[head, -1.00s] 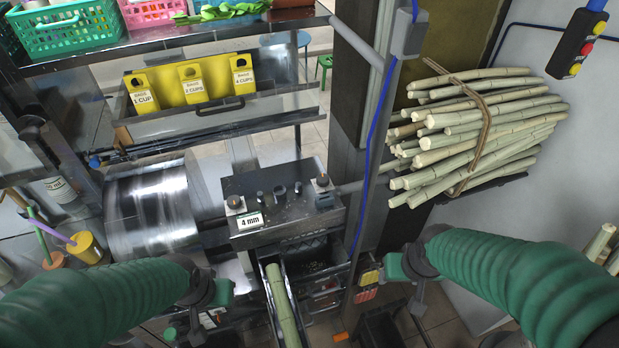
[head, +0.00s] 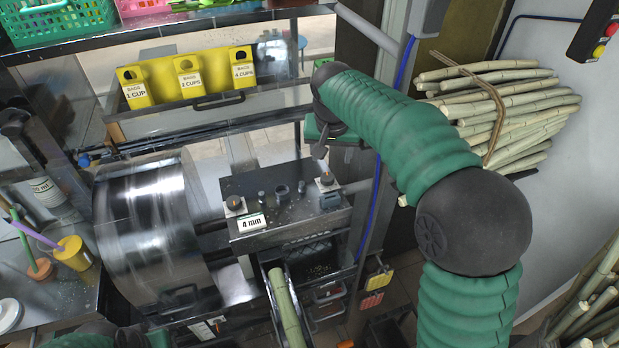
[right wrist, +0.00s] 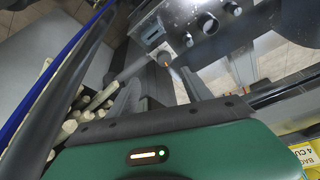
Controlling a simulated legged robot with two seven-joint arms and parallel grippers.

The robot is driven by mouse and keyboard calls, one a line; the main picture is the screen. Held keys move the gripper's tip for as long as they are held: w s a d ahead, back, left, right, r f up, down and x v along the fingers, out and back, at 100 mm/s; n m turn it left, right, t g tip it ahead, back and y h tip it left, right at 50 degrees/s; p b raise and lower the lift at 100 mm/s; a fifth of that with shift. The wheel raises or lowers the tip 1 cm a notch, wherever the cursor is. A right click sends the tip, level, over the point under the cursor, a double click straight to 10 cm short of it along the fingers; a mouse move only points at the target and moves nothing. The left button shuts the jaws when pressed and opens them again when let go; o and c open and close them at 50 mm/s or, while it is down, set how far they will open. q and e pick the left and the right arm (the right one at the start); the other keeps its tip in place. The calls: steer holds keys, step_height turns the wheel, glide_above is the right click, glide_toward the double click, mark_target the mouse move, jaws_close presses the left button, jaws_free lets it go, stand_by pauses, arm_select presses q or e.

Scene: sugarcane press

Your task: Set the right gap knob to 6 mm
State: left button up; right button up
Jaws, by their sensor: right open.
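The right gap knob (head: 326,180) is a small dark knob on a pale base at the right end of the press's dark top block (head: 270,185). A matching left knob (head: 234,205) stands at the block's left end, with a white label reading "4 mm" (head: 251,222) in front of it. My right gripper (head: 321,156) is open and points down just above the right knob, apart from it as far as I can tell. The block (right wrist: 195,35) also shows at the top of the right wrist view. Only part of my left arm shows at the bottom left; its gripper is out of view.
A large shiny drum (head: 150,225) stands left of the block. A cane piece (head: 285,305) lies in the chute in front. A cane bundle (head: 510,100) is at the right, behind my right arm. Yellow bag boxes (head: 190,80) stand on the back shelf. A blue cable runs beside the post.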

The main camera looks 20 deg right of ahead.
steer(key=w, duration=0.1)
glide_toward(328, 177)
steer(key=x, duration=0.8)
steer(key=shift+w+f+p, duration=0.15)
steer(key=shift+f+p, duration=0.05)
steer(key=shift+p, duration=0.2)
steer(key=shift+w+f, duration=0.1)
steer(key=shift+f, duration=0.15)
arm_select(q)
steer(key=shift+s+a+r, duration=0.15)
steer(key=shift+a+r, duration=0.05)
steer(key=shift+a, duration=0.25)
arm_select(e)
jaws_close()
